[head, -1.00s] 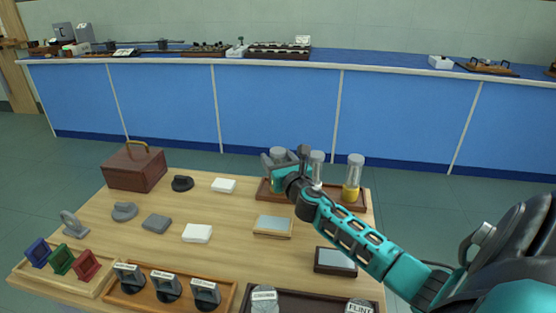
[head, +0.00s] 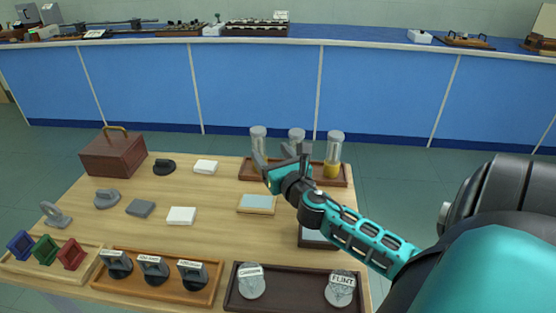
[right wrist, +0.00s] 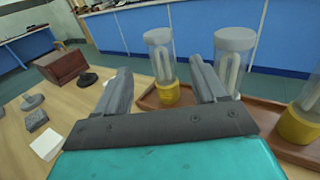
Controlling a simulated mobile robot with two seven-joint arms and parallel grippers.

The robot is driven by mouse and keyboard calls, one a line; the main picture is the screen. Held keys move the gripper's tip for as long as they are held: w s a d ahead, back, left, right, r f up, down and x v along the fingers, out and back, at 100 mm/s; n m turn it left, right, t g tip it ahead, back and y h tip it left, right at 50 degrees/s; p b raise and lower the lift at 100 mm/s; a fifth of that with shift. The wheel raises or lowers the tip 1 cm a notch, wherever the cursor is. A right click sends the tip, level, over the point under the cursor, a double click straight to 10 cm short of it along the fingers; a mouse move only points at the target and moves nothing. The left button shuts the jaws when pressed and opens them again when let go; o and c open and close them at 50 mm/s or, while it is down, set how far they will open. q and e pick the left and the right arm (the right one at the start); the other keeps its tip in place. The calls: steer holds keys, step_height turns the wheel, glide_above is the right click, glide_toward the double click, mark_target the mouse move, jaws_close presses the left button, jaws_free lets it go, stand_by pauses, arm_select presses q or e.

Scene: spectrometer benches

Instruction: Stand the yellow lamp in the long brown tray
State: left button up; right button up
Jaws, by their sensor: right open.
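The long brown tray (head: 345,180) is at the table's back right, with three clear-topped lamps at it. The right lamp (head: 334,155) shows a yellow base and stands upright. The left lamp (head: 258,136) and middle lamp (head: 297,137) are partly hidden by my right gripper (head: 280,157). In the right wrist view the left lamp (right wrist: 167,91) also has a yellow base. It shows between the open fingers of my right gripper (right wrist: 160,72), apparently beyond the tips. The middle lamp (right wrist: 234,45) shows behind the right finger, its base hidden. My left gripper is out of view.
A brown case (head: 114,155) stands at the back left. White blocks, grey pieces and a framed plate (head: 256,204) lie mid-table. Trays of coloured holders, black holders and labelled discs (head: 340,287) line the front edge. A blue bench (head: 260,85) is behind.

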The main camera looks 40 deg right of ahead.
steer(key=shift+v, duration=1.55)
